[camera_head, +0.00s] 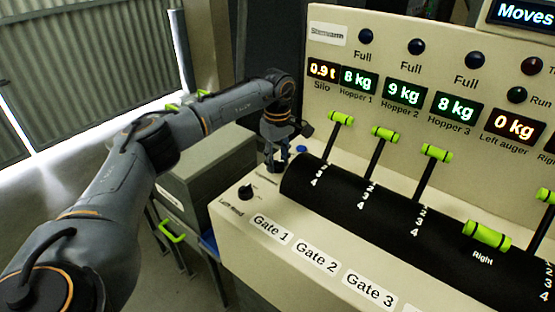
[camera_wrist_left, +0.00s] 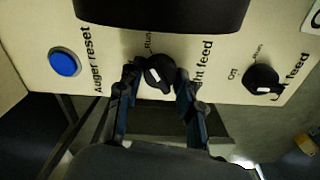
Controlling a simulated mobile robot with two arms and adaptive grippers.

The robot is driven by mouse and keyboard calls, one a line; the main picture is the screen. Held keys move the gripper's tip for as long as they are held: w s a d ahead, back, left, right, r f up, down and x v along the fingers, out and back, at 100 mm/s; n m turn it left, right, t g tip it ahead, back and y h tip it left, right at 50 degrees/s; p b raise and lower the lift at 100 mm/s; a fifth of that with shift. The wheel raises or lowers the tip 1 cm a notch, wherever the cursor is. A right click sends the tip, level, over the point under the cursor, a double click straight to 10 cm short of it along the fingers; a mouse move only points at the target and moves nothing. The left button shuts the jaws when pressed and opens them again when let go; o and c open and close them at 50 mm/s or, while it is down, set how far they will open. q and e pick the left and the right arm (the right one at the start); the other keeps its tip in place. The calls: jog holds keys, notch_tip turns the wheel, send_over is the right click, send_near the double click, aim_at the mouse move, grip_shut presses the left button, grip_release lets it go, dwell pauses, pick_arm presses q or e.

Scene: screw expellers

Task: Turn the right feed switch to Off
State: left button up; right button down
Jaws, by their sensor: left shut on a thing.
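The right feed switch (camera_wrist_left: 160,72) is a round black knob with a white mark, seen in the left wrist view beside a label partly reading "ht feed". My left gripper (camera_wrist_left: 157,80) is shut on this knob, one finger on each side. "Run" shows near the knob; its Off label is hidden, and I cannot tell its exact setting. In the head view my left gripper (camera_head: 276,162) points down onto the console's near left end and hides the knob. My right gripper is out of view.
The left feed knob (camera_wrist_left: 261,79) sits close by; it also shows in the head view (camera_head: 246,192). A blue auger reset button (camera_wrist_left: 64,62) is on the other side. The black curved gate cover (camera_head: 345,205) with green-handled levers (camera_head: 382,133) stands beside the gripper.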

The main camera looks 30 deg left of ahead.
aim_at(278, 161)
pick_arm(q)
jog(key=n+p, duration=0.1)
jog(key=n, duration=0.4)
jog(key=shift+p, duration=0.35)
jog(key=n+p, duration=0.1)
jog(key=n, duration=0.5)
jog(key=shift+n, duration=0.4)
jog(key=o, duration=1.2)
jog(key=shift+r, duration=0.1)
notch_tip(278, 161, up, 12)
jog(key=shift+f, duration=0.1)
jog(key=shift+p, duration=0.3)
